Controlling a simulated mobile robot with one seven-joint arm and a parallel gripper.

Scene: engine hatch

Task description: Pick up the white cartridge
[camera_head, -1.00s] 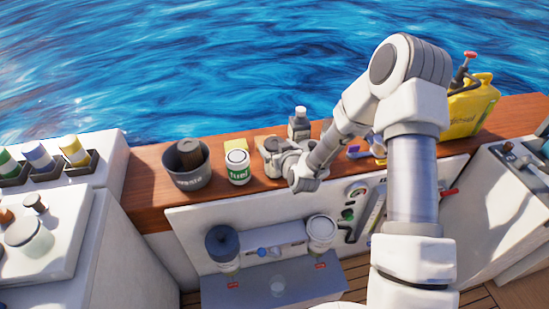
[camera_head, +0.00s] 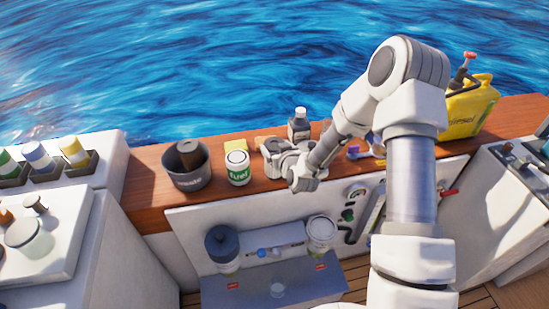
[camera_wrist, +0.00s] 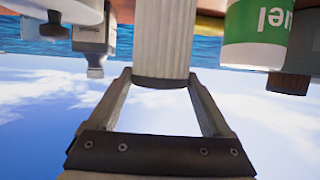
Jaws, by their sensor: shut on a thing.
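The white cartridge (camera_wrist: 165,38) is a pale ribbed cylinder in the wrist view. It stands between the two fingers of my gripper (camera_wrist: 160,78), which is shut on it at its lower end in the picture. In the head view my gripper (camera_head: 281,157) is low over the wooden ledge, just right of the white fuel can. There the cartridge is mostly hidden by the gripper, and I cannot tell whether it touches the ledge.
The wooden ledge (camera_head: 146,200) carries a dark pot (camera_head: 187,178), the green-labelled fuel can (camera_head: 237,170), a grey bottle (camera_head: 299,126) behind my gripper and a yellow diesel canister (camera_head: 470,106) at right. Two filter housings (camera_head: 222,243) (camera_head: 320,234) sit in the hatch below.

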